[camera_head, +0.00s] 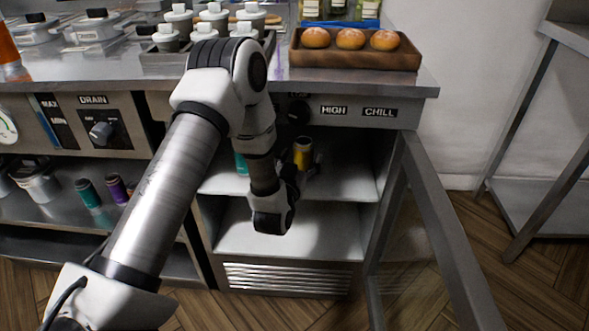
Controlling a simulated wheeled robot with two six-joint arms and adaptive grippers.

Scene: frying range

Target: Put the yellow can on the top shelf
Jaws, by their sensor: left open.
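The yellow can (303,151) is upright inside the open chiller cabinet, at its upper shelf (349,178). Dark gripper parts hide its lower end, so I cannot tell whether its base touches the shelf. My left gripper (308,168) reaches into the cabinet with its dark fingers open, close around or beside the lower part of the can. My own wrist partly covers the fingers. My right gripper is not in view.
A teal can (241,163) stands on the same shelf, left of my wrist. The lower shelf (324,235) looks empty. The cabinet door (437,240) stands open on the right. A wooden tray (352,60) with buns sits on the counter above.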

